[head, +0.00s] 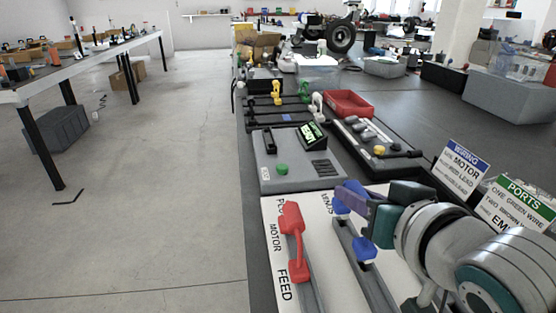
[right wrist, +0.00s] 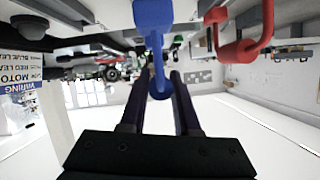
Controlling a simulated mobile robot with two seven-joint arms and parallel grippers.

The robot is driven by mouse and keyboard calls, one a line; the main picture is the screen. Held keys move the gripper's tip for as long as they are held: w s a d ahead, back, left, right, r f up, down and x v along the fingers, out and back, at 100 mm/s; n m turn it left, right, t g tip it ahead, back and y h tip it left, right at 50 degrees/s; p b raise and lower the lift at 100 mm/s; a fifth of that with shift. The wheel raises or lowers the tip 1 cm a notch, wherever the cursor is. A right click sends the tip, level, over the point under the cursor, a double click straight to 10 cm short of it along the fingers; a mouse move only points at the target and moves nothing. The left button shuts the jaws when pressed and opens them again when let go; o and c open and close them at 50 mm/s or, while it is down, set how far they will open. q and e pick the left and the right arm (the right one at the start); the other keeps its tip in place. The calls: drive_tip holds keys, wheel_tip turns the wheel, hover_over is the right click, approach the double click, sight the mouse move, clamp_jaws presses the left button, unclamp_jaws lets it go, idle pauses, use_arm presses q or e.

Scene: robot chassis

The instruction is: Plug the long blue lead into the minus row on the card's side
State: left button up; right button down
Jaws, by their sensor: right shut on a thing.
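My right gripper (head: 356,200) comes in from the right, its dark fingers shut on the blue lead (head: 363,249). Blue parts show on both sides of the fingers, above the right-hand grey strip of the white motor feed board (head: 272,262). In the right wrist view the blue lead (right wrist: 155,45) stands between the fingers. I cannot tell whether its plug is seated in the strip. The red lead (head: 292,220) is on the left-hand strip; it also shows in the right wrist view (right wrist: 247,50). The minus label is partly hidden. My left gripper is out of view.
The wiring card (head: 460,167) and the green-topped ports card (head: 517,205) stand to the right, near my right arm. A grey box with a green button (head: 282,169) lies behind the board. A red tray (head: 348,103) is farther back. Open floor lies left.

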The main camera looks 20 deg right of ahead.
idle(0.3)
drive_tip(key=shift+p, duration=0.5)
idle(0.4)
idle(0.6)
drive_tip(key=shift+f+b, duration=0.5)
drive_tip(key=shift+f, duration=0.45)
drive_tip(key=shift+f, duration=0.35)
drive_tip(key=shift+f+b, duration=0.2)
drive_tip(key=shift+b, duration=0.2)
drive_tip(key=c, duration=0.6)
unclamp_jaws()
drive_tip(key=shift+r, duration=0.1)
drive_tip(key=shift+o, duration=0.2)
